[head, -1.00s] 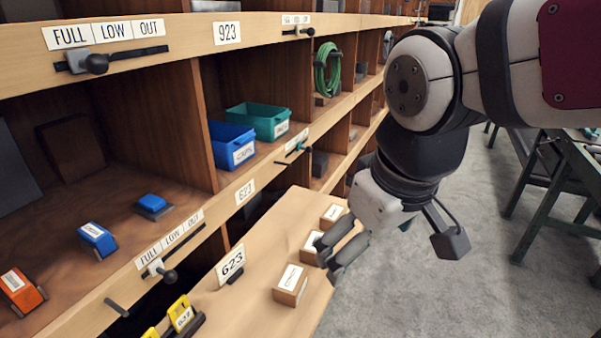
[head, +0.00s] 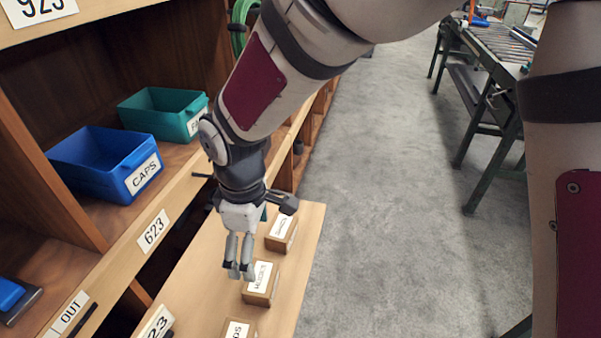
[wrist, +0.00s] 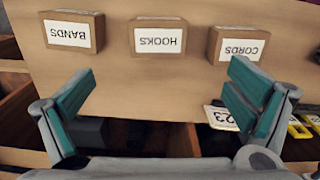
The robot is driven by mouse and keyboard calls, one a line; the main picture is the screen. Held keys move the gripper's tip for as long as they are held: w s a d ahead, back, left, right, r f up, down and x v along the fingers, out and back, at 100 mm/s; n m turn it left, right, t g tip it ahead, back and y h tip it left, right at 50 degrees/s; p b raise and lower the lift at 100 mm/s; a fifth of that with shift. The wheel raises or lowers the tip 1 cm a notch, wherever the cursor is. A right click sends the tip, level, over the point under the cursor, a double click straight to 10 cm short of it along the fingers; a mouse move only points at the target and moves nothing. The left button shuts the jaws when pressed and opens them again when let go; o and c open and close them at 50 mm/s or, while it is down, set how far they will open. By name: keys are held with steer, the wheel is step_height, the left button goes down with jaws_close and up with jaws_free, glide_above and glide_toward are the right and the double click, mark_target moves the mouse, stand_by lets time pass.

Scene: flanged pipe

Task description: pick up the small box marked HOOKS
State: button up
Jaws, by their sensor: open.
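The small HOOKS box (head: 262,284) is brown with a white label. It stands in the middle of a row of three on the pulled-out wooden board. In the wrist view the HOOKS box (wrist: 158,38) lies straight ahead, centred between the fingers, its label upside down. My gripper (head: 240,271) points down just left of this box in the head view. Its fingers are apart and empty in the wrist view (wrist: 160,85). The box is beyond the fingertips, not between them. Whether a finger touches it I cannot tell.
The BANDS box (wrist: 72,32) and CORDS box (wrist: 237,46) stand on either side, with gaps. The board (head: 190,295) extends from the shelf over the carpet. A blue CAPS bin (head: 100,160) and a green bin (head: 163,112) sit in the shelf. A roller table (head: 490,75) stands at the right.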

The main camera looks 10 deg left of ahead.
mark_target(261, 277)
step_height(261, 277, down, 13)
steer(key=shift+w+r+p, duration=0.1)
steer(key=shift+w+p, duration=0.05)
steer(key=shift+p, duration=0.25)
steer(key=c, duration=1.5)
